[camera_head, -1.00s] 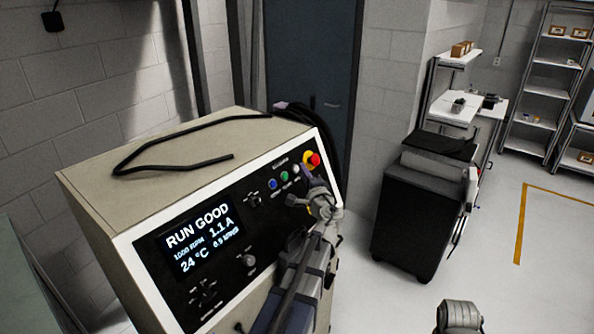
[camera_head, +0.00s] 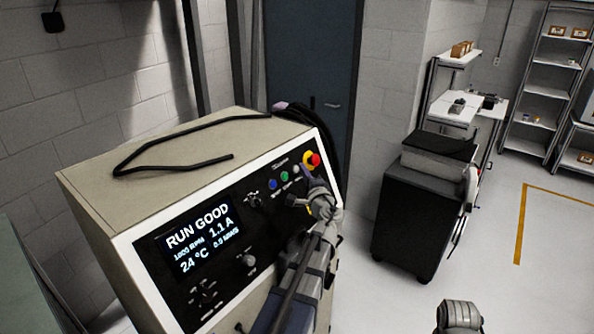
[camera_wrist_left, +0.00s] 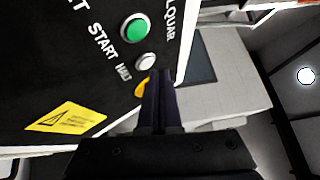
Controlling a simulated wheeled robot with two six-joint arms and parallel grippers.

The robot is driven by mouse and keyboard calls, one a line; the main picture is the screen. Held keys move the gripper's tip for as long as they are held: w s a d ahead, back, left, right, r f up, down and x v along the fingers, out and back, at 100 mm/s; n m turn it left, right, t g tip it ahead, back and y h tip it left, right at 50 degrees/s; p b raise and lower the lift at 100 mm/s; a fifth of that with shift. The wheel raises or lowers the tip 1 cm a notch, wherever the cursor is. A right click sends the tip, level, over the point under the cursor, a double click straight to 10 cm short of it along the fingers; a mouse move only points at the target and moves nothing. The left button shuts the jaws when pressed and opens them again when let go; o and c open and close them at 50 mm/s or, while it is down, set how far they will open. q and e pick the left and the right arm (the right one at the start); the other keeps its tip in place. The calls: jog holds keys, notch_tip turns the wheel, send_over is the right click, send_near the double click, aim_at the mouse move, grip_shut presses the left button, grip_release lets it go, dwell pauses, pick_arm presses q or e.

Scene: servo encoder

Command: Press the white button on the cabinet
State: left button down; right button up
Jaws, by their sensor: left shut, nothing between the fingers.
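The cabinet (camera_head: 195,140) is beige with a black front panel. The white button (camera_head: 296,169) sits near the panel's upper right, between the green button (camera_head: 284,176) and the red emergency knob (camera_head: 314,160). My left gripper (camera_head: 308,174) is shut and empty in front of the panel. In the left wrist view its fingertips (camera_wrist_left: 160,76) are just right of and below the white button. I cannot tell whether they touch the panel.
A black cable (camera_head: 170,150) lies on the cabinet top. A blue button (camera_head: 272,184), knobs and a lit "RUN GOOD" display (camera_head: 195,240) share the panel. A dark cart (camera_head: 415,215) stands to the right, with open floor around it.

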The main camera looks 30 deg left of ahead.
pick_arm(q)
jog(key=shift+a, duration=0.1)
dwell(0.6)
jog(key=shift+a+f, duration=0.2)
jog(key=shift+a, duration=0.2)
dwell(0.3)
jog(key=shift+d+r, duration=0.2)
jog(key=shift+d, duration=0.3)
jog(key=d+r+p, duration=0.2)
jog(key=d, duration=0.3)
jog(key=shift+s+d+r+p, duration=0.2)
jog(key=shift+r+p, duration=0.1)
dwell(1.0)
